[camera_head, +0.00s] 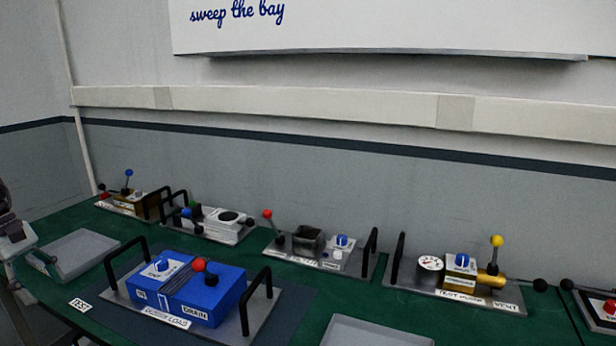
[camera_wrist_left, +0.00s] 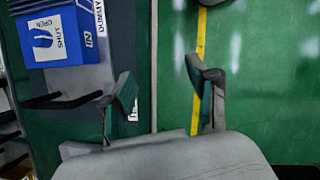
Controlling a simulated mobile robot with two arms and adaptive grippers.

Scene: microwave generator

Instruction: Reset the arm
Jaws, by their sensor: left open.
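My left gripper shows at the left edge of the head view (camera_head: 38,256), beside the grey tray, partly cut off by the frame. The blue dummy load unit (camera_head: 215,300) sits right of the gripper, with a red-knobbed lever and a black handle at each end. It also shows at the upper left of the left wrist view (camera_wrist_left: 62,38), apart from the fingers. My right gripper is not in view.
A grey tray (camera_head: 78,252) lies at the left and another grey tray (camera_head: 375,332) at the front. Several lever units line the back wall, among them the test pump (camera_head: 455,297).

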